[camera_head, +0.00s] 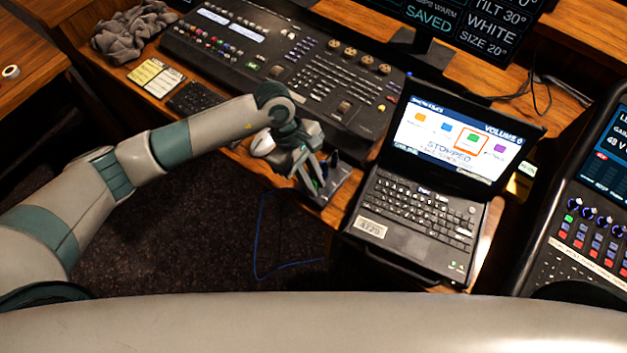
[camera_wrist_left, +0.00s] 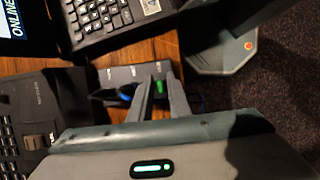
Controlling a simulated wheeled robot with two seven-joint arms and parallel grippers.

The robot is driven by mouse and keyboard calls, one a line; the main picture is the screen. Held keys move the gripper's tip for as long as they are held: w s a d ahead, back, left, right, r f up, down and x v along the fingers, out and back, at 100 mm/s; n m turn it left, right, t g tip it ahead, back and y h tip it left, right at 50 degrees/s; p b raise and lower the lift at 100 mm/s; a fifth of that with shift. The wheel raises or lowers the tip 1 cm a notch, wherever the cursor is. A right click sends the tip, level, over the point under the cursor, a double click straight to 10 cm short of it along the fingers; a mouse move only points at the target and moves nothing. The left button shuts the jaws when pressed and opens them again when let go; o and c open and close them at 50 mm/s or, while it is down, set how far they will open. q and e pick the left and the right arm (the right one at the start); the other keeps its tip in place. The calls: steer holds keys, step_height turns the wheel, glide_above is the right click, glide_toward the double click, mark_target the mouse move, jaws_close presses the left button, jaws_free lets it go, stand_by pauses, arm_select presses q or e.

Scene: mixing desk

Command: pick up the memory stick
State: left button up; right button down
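My left gripper (camera_head: 305,183) points down over a small grey holder (camera_head: 345,184) on the desk's front edge, left of the laptop. In the left wrist view, its two fingers (camera_wrist_left: 160,78) stand a little apart over the same holder (camera_wrist_left: 118,76). A small dark item with a green glow, perhaps the memory stick (camera_wrist_left: 159,88), shows in the gap between the fingers. I cannot tell whether the fingers touch it. A dark item with a blue edge (camera_wrist_left: 126,92) sits just left of the fingers. My right gripper is in neither view.
An open laptop (camera_head: 415,215) stands close to the right of the holder. A large mixing console (camera_head: 280,70) lies behind. A white mouse (camera_head: 262,144) and a small keypad (camera_head: 194,98) are to the left. A blue cable (camera_head: 256,235) hangs below the desk edge over dark carpet.

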mark_target(313, 181)
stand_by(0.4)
arm_select(q)
jaws_close()
steer(key=shift+w+r+b, duration=0.1)
steer(key=shift+r+b, duration=0.6)
step_height(313, 181, up, 2)
steer(key=shift+r+b, duration=0.15)
steer(key=shift+b, duration=0.7)
steer(key=s+d+r+b, duration=0.4)
steer(key=s+d+r, duration=0.2)
steer(key=s, duration=0.3)
steer(key=shift+s+d+r+b, duration=0.3)
steer(key=shift+d+r+b, duration=0.1)
steer(key=shift+r, duration=0.25)
